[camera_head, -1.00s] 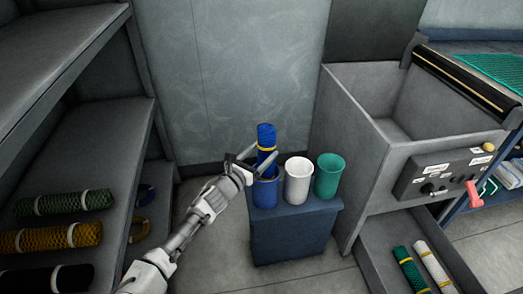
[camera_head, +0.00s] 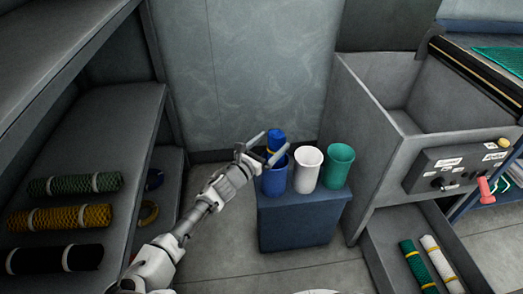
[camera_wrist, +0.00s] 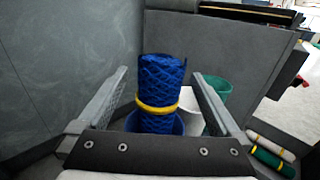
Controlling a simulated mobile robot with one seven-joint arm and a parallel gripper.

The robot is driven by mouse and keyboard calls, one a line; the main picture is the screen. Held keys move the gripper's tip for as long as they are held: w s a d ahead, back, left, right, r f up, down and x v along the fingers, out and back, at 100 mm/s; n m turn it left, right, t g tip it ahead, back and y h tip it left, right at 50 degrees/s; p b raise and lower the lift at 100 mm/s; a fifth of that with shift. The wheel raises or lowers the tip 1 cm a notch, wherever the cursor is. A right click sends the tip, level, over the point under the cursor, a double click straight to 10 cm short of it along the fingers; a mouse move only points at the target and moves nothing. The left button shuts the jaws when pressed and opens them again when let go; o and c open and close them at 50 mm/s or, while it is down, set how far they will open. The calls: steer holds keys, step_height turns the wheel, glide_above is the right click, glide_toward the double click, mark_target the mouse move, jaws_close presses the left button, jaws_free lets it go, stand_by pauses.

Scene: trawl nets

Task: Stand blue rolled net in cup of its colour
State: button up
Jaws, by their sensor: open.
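The blue rolled net (camera_head: 275,141) stands upright in the blue cup (camera_head: 275,181), its upper part above the rim. In the wrist view the net (camera_wrist: 160,85) has a yellow band just above the rim of the blue cup (camera_wrist: 176,124). In the wrist view the fingers (camera_wrist: 158,82) are spread wide on both sides of the net, with a gap to each side. The net's lower end is hidden inside the cup.
A white cup (camera_head: 307,170) and a green cup (camera_head: 337,167) stand to the right on the same blue stand (camera_head: 295,225). A grey bin (camera_head: 372,150) is further right. A shelf (camera_head: 125,115) with rolled nets is on the left.

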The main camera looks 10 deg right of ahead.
steer(key=p+v, duration=0.4)
steer(key=v, duration=1.3)
steer(key=shift+r, duration=0.2)
steer(key=s+d+r+m+g+y, duration=0.3)
steer(key=s+d+m+g+y, duration=0.3)
steer(key=s+d+m+g, duration=0.6)
steer(key=s+d+r+m+t+y, duration=0.1)
steer(key=s+r+m+t+y, duration=0.15)
steer(key=r+m, duration=0.4)
steer(key=s+r+m+t+y, duration=0.1)
steer(key=s+r+m+y, duration=0.2)
steer(key=r, duration=0.7)
steer(key=s+d+r+m+t+y, duration=0.1)
steer(key=s+r+m, duration=0.35)
steer(key=r, duration=0.45)
step_height(320, 180, up, 21)
steer(key=m+p, duration=0.1)
steer(key=p, duration=2)
steer(key=shift+f, duration=0.15)
